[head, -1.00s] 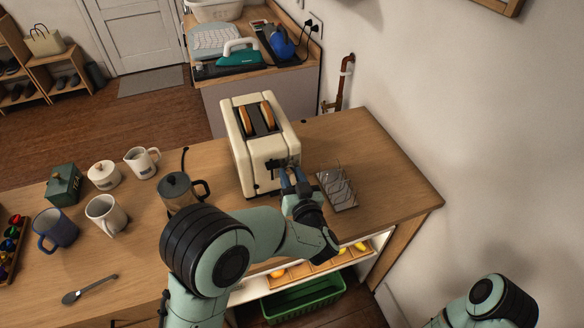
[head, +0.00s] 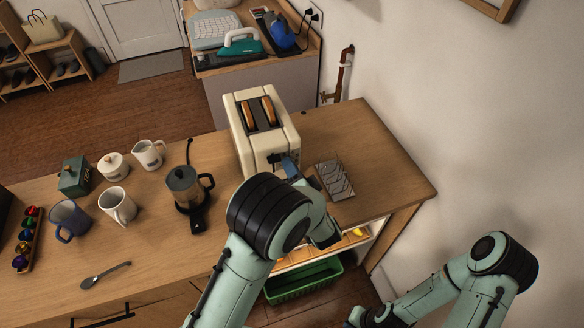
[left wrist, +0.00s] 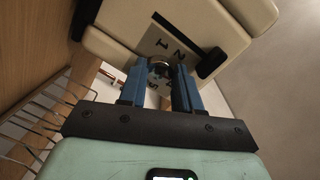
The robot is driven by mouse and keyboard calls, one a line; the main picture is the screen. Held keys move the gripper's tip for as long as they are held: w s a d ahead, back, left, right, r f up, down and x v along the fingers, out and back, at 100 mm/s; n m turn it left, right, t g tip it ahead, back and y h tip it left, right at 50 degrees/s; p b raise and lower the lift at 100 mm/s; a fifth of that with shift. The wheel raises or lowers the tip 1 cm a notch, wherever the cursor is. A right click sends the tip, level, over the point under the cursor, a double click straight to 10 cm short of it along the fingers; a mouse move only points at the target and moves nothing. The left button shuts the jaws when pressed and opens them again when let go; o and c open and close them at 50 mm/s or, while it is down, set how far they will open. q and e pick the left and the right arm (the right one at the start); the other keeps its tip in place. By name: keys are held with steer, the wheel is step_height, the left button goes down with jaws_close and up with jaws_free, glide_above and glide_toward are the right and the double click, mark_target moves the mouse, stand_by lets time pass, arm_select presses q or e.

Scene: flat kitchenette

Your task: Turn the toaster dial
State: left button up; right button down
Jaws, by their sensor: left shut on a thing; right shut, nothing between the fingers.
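The cream toaster (head: 243,152) stands on the wooden counter with two slices of bread in its slots. In the left wrist view its face (left wrist: 120,25) looks tilted, with a grey panel marked with numbers. The round dark dial (left wrist: 159,63) sits at the lower edge of that panel. My left gripper (left wrist: 160,78) is shut on the dial, its blue fingers on either side. In the head view the left gripper (head: 290,168) is at the toaster's front, and the dial is hidden.
A wire toast rack (head: 335,180) stands close to the right of my left gripper. A dark coffee pot (head: 182,186) is left of the toaster, with mugs further left. A green crate (head: 305,283) is below the counter. The counter's right end is clear.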

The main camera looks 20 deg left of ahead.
arm_select(q)
steer(key=m, duration=0.6)
steer(key=shift+y, duration=0.4)
stand_by(0.4)
steer(key=o, duration=1.1)
steer(key=shift+c, duration=0.2)
steer(key=shift+s+d, duration=0.1)
steer(key=shift+d, duration=0.05)
steer(key=b+v, duration=0.2)
steer(key=v, duration=1.1)
arm_select(e)
steer(key=shift+s+f, duration=1.25)
steer(key=shift+s, duration=0.2)
arm_select(q)
steer(key=shift+s+r, duration=0.1)
steer(key=shift+r, duration=0.05)
